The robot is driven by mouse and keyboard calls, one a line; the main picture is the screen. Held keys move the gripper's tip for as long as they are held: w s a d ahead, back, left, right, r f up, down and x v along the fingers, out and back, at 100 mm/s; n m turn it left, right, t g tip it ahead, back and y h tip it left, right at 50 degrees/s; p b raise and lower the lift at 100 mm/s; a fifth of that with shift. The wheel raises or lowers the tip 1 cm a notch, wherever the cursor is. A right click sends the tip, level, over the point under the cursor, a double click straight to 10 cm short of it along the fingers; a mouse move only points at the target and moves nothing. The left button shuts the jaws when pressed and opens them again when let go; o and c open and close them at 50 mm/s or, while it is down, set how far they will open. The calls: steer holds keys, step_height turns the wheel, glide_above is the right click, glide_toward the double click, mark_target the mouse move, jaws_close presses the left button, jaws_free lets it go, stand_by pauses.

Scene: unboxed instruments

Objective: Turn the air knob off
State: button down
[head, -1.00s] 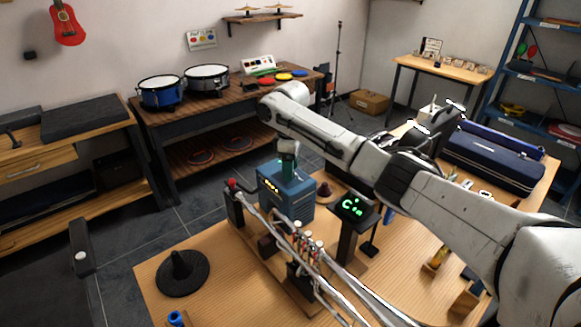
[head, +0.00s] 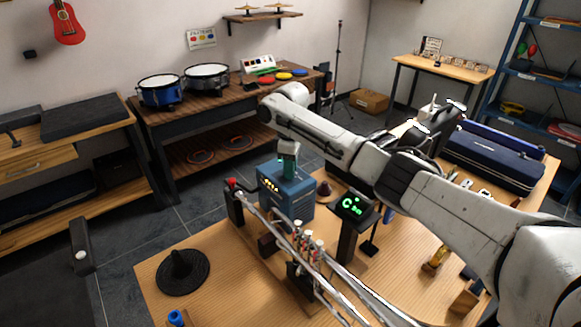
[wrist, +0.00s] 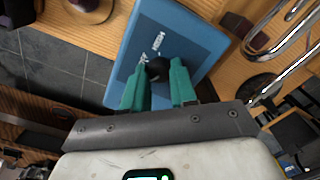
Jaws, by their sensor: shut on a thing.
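The black air knob (wrist: 158,68) sits on the box's top face, beside a small white label. My gripper (wrist: 165,80) has teal fingers, one on each side of the knob, and is shut on it. In the head view my gripper (head: 289,168) points down onto the top of the box, and the fingers hide the knob there. The knob's exact turn angle cannot be read.
A silver instrument (head: 300,245) with several valves lies on stands in front of the box. A black display with green signs (head: 352,207) stands to the right.

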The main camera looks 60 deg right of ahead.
steer(key=shift+r+m+p, duration=0.1)
steer(key=shift+m+p, duration=0.2)
steer(key=shift+p, duration=0.05)
steer(key=shift+a+r+m+p, duration=0.1)
steer(key=shift+m+p, duration=0.7)
steer(key=shift+p, duration=0.3)
steer(key=m+p, duration=0.2)
steer(key=shift+m, duration=0.3)
steer(key=m+p, duration=0.2)
steer(key=m, duration=0.1)
steer(key=shift+m+p, duration=0.3)
steer(key=shift+p, duration=0.1)
steer(key=shift+m+p, duration=0.75)
steer(key=shift+m, duration=0.95)
steer(key=shift+w, duration=0.1)
steer(key=c, duration=0.9)
jaws_free()
steer(key=shift+f, duration=0.2)
steer(key=shift+r, duration=0.1)
